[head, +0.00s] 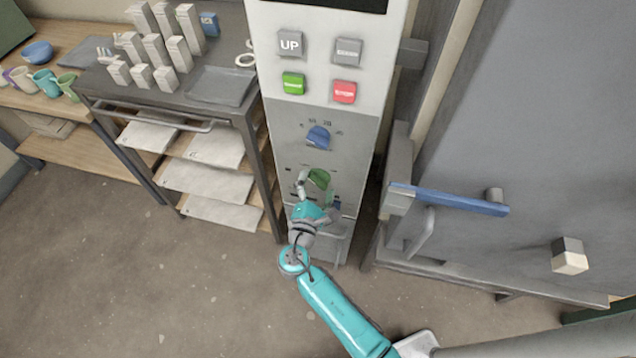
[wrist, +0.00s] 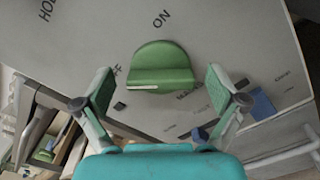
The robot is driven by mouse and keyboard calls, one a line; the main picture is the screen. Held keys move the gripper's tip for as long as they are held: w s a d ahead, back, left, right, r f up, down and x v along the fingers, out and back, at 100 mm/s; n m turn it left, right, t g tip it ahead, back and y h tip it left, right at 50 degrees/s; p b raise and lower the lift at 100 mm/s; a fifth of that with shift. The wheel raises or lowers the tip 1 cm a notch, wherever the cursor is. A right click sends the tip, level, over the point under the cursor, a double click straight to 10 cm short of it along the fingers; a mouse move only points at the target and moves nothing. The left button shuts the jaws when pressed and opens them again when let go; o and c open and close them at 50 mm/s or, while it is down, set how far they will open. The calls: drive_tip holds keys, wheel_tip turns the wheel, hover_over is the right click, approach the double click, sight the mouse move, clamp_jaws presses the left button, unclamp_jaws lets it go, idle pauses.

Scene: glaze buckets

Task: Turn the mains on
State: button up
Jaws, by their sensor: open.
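The mains switch is a green rotary knob (head: 319,178) low on the grey lower part of the tall control cabinet (head: 357,127). In the wrist view the knob (wrist: 163,66) shows a white line along its lower left edge, by a partly covered label ending in "FF". "ON" is printed above the knob in that view, and a partly covered label sits at its lower right. My gripper (wrist: 159,76) is open, with one finger on each side of the knob and visible gaps between. In the head view my gripper (head: 311,192) is at the knob, partly hiding it.
A blue knob (head: 318,137) sits above the green one. Higher are an UP button (head: 290,44), a green button (head: 293,83) and a red button (head: 344,92). A rack (head: 185,100) stands left; a door with a blue handle (head: 450,200) stands right.

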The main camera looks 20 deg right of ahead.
drive_tip(key=shift+w+d, duration=0.1)
drive_tip(key=c, duration=1.1)
drive_tip(key=shift+c, duration=0.2)
drive_tip(key=m, duration=0.4)
drive_tip(key=shift+f+m, duration=0.15)
drive_tip(key=shift+m, duration=0.25)
drive_tip(key=m, duration=0.4)
drive_tip(key=shift+f+m, duration=0.15)
drive_tip(key=shift+m, duration=0.15)
drive_tip(key=m, duration=0.4)
drive_tip(key=shift+f+m, duration=0.15)
drive_tip(key=shift+m, duration=0.15)
drive_tip(key=shift+f+m, duration=0.1)
drive_tip(key=shift+m, duration=1.8)
